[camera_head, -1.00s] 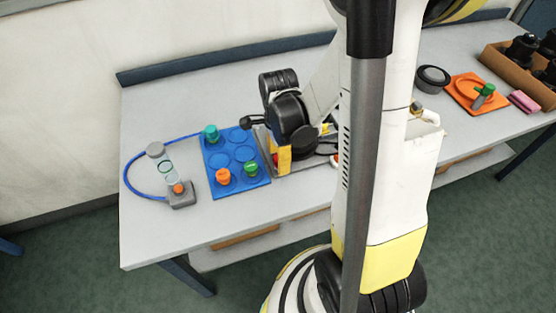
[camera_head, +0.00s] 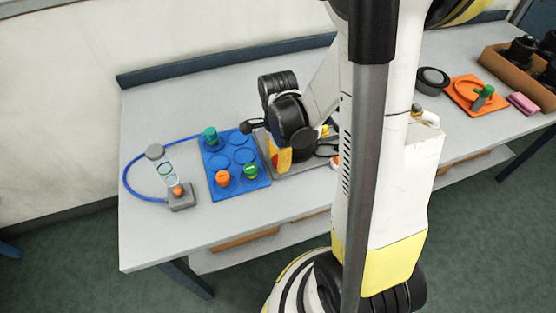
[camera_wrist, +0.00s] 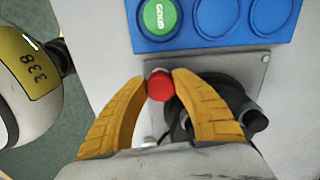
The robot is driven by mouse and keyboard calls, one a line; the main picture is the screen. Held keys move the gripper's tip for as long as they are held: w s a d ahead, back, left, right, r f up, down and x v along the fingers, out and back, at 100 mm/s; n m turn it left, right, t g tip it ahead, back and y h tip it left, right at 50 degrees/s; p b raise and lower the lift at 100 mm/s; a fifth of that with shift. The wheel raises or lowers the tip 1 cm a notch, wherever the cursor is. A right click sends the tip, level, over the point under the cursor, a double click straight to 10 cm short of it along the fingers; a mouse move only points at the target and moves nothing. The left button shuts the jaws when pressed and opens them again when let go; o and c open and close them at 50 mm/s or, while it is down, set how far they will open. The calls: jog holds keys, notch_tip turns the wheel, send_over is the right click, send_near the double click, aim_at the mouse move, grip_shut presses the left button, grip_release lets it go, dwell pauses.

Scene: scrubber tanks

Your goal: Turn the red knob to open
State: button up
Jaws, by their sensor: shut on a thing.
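The red knob (camera_wrist: 160,86) shows in the wrist view between the two yellow fingertips of my gripper (camera_wrist: 159,78). The fingers are closed on its sides. In the head view, my gripper (camera_head: 281,158) points down over the grey plate (camera_head: 298,167) to the right of the blue tray, and a small bit of the red knob (camera_head: 275,160) shows beside a yellow finger. The grey plate also shows in the wrist view (camera_wrist: 245,65), with dark round parts behind the right finger. My arm hides much of the plate in the head view.
The blue tray (camera_head: 212,168) holds orange, green and teal capped pieces. A clear tube stand with a blue hose (camera_head: 181,197) is at the left. At the right are a dark ring (camera_head: 432,79), an orange tray (camera_head: 457,98), a pink block (camera_head: 522,103) and a brown box (camera_head: 497,68).

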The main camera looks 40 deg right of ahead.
jog(key=n+b, duration=0.1)
jog(key=n, duration=0.6)
jog(key=shift+s, duration=0.1)
jog(key=n+b, duration=0.1)
jog(key=n, duration=0.4)
jog(key=shift+s+n, duration=0.1)
jog(key=shift+n, duration=0.3)
jog(key=shift+d, duration=0.1)
jog(key=o, duration=1.2)
notch_tip(320, 180, up, 12)
